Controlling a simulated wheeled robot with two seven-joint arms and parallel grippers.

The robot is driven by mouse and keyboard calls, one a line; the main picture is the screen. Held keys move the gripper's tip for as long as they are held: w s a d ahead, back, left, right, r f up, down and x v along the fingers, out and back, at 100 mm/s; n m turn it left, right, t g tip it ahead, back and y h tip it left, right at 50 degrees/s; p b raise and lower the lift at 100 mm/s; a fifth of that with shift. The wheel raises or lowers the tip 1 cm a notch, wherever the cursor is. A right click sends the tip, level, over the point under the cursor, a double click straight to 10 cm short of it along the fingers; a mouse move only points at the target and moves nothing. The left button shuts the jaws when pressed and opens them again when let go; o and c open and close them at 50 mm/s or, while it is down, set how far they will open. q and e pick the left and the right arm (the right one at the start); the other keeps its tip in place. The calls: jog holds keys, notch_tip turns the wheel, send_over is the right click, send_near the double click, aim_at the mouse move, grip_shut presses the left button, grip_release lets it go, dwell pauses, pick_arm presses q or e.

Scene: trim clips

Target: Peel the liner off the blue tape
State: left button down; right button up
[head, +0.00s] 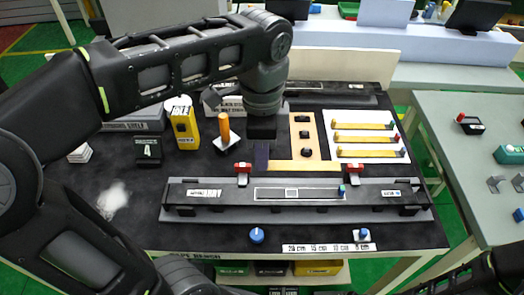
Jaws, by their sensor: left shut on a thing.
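The blue tape (320,193) lies along the dark trim strip in the long grey fixture (300,213) at the front. It shows as a pale-outlined band with a blue end piece (341,189) at its right. My left gripper (262,131) points down behind the fixture, apart from the trim. It appears shut on an amber liner strip (305,166) with a dark blue tab (262,157) at its left end; the fingertips are partly hidden.
Amber strips lie on a white sheet (344,113) at the right. An orange-handled tool (224,128) and a yellow box (184,126) stand left of my gripper. Red clamps (242,170) sit behind the fixture. A blue knob (257,235) is at the front. The left front is mostly clear.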

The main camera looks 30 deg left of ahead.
pick_arm(q)
jog(key=shift+r, duration=0.1)
jog(key=shift+r+p, duration=2.9)
jog(key=shift+p, duration=0.15)
